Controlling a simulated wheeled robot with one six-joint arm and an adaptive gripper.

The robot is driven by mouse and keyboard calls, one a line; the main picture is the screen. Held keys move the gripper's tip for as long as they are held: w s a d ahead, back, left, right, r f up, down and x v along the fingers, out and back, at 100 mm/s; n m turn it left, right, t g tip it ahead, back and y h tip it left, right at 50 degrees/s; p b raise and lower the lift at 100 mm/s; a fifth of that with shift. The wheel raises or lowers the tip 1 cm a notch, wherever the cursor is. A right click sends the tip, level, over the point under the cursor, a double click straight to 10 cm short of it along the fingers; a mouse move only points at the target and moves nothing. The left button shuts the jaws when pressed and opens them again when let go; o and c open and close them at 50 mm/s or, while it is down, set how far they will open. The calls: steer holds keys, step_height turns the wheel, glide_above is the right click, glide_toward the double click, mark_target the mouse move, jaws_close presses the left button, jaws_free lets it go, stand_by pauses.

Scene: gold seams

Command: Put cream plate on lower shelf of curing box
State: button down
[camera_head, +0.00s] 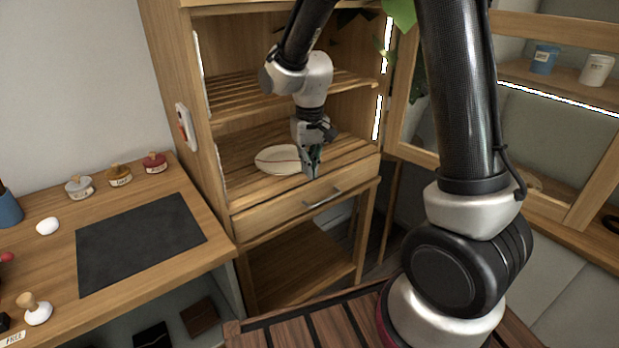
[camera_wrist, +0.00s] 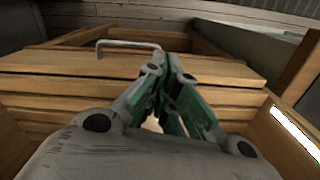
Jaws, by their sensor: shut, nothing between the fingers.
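The cream plate (camera_head: 277,160) lies on the lower slatted shelf (camera_head: 237,184) of the wooden curing box (camera_head: 172,75). A thin reddish line crosses the plate. My gripper (camera_head: 313,174) is at the front of that shelf, at the plate's right, pointing down. Its fingers are shut and hold nothing. In the wrist view my gripper (camera_wrist: 175,125) has its green finger pads close together. A small pale patch shows between the fingers there; I cannot tell what it is. In the head view I cannot tell whether the fingers touch the plate.
The upper slatted shelf (camera_head: 240,97) is above my gripper. A drawer with a metal handle (camera_head: 322,197) is just below the lower shelf. A workbench with a dark mat (camera_head: 138,240) and several small jars stands at left. A glazed cabinet (camera_head: 560,130) is at right.

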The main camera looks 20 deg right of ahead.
step_height(320, 180, up, 5)
steer(key=shift+r, duration=0.15)
stand_by(0.5)
steer(key=s+d+r+t, duration=0.1)
steer(key=s+d+r, duration=0.3)
steer(key=s, duration=0.3)
steer(key=s+d+r+t, duration=0.2)
steer(key=s+d+r, duration=0.2)
steer(key=s, duration=0.3)
steer(key=s+d+r+m+t, duration=0.1)
steer(key=s+d+r, duration=0.4)
steer(key=s, duration=0.3)
steer(key=shift+d, duration=0.35)
